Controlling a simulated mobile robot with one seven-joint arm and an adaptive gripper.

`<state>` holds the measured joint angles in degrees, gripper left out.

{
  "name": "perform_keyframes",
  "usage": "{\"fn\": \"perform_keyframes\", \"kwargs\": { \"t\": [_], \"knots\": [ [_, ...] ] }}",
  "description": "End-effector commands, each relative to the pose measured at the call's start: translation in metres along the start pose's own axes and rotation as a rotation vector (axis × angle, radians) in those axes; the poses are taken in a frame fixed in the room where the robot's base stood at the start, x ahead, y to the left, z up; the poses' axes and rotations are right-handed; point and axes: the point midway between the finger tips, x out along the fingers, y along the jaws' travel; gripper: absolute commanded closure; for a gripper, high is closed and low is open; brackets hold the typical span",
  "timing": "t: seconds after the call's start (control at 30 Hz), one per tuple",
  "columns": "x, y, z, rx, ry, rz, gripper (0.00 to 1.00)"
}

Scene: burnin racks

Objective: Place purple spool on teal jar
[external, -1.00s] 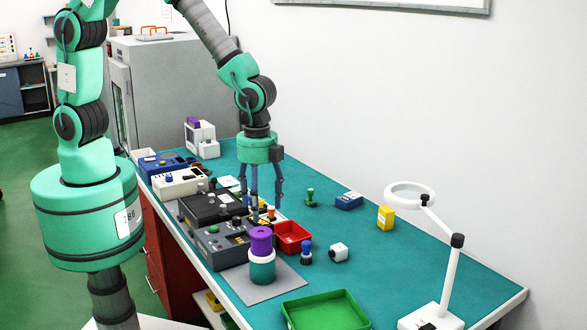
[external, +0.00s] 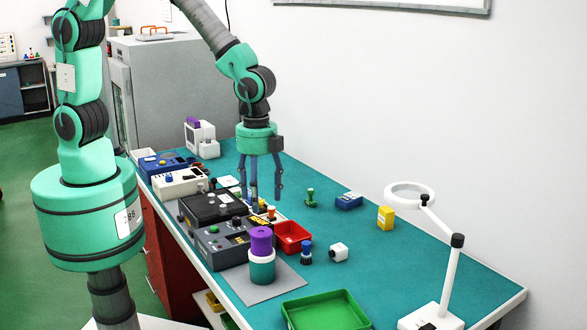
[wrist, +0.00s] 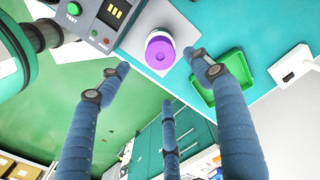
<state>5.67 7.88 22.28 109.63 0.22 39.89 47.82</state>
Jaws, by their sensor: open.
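The purple spool (external: 261,237) stands upright on top of the teal jar (external: 262,272), which has a white upper part. The jar stands on a grey mat (external: 283,278) near the front of the bench. The wrist view shows the purple spool (wrist: 160,52) from above, covering most of the jar. My gripper (external: 265,200) is open and empty, apart from the spool. In the external view it is up and behind the spool, over the dark devices. Its blue fingers are spread in the wrist view (wrist: 160,80).
A grey control box (external: 222,247) stands left of the jar. A green tray (external: 326,312) lies in front. A white magnifier lamp (external: 447,285) stands at the right.

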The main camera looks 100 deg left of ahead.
Motion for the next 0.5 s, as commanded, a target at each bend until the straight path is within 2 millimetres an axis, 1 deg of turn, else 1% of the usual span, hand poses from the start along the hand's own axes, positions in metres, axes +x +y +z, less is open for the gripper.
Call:
{"fn": "perform_keyframes", "kwargs": {
  "t": [0.17,0.27,0.47,0.5],
  "knots": [
    [-0.023,0.003,0.006,-0.039,0.016,-0.017,0.35],
    [-0.046,0.006,0.012,-0.080,0.033,-0.034,0.35],
    [-0.102,0.020,0.034,-0.194,0.078,-0.074,0.35],
    [-0.114,0.024,0.039,-0.220,0.089,-0.083,0.35]
  ]
}}
